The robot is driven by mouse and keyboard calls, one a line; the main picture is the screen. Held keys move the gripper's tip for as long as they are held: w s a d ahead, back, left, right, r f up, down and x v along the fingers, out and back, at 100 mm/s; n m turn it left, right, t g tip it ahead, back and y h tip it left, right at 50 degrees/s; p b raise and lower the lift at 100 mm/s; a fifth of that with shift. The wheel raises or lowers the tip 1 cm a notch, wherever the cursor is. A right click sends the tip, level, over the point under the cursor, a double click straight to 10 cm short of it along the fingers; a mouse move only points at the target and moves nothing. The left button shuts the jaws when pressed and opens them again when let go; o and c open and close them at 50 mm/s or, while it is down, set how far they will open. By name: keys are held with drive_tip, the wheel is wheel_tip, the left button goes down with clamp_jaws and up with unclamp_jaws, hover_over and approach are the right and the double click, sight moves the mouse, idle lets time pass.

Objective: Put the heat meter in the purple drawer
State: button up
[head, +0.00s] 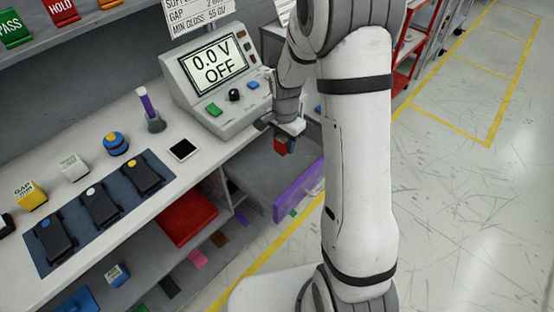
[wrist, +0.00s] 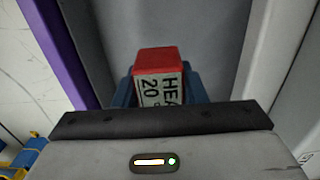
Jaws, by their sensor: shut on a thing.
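The heat meter (wrist: 158,62) is a small red block with a white label reading "HEA" and "20" in the wrist view. It also shows as a red block in the head view (head: 281,146). My gripper (head: 288,143) is shut on it, with blue fingers on both sides. The purple drawer (head: 298,190) is pulled open below the bench, and its grey inside lies under the meter. Its purple front shows at the left of the wrist view (wrist: 45,45). My gripper hides part of the meter, and I cannot tell its height above the drawer floor.
A test console (head: 215,80) reading "0.0 V OFF" stands on the bench beside my arm. A red open drawer (head: 188,219) is to the left. A blue mat (head: 62,256) holds black devices. A red cart (head: 408,50) stands behind, and floor is clear at right.

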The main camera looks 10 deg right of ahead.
sight(284, 166)
drive_tip(key=shift+f+p, duration=0.3)
drive_tip(key=shift+f, duration=3.7)
drive_tip(key=shift+f, duration=0.1)
drive_tip(key=o, duration=1.1)
drive_tip(key=shift+c, duration=0.2)
wheel_tip(284, 166, up, 12)
drive_tip(key=shift+r, duration=0.2)
drive_tip(key=s+r+n+t, duration=0.1)
drive_tip(key=s+r+n, duration=0.4)
drive_tip(key=s, duration=0.5)
drive_tip(key=s+r+n+t, duration=0.1)
drive_tip(key=s+r+n, duration=0.4)
drive_tip(key=s+r, duration=0.5)
drive_tip(key=shift+s+d+r+n+t, duration=0.2)
drive_tip(key=shift+s+d+n+t, duration=0.2)
drive_tip(key=shift+s, duration=0.4)
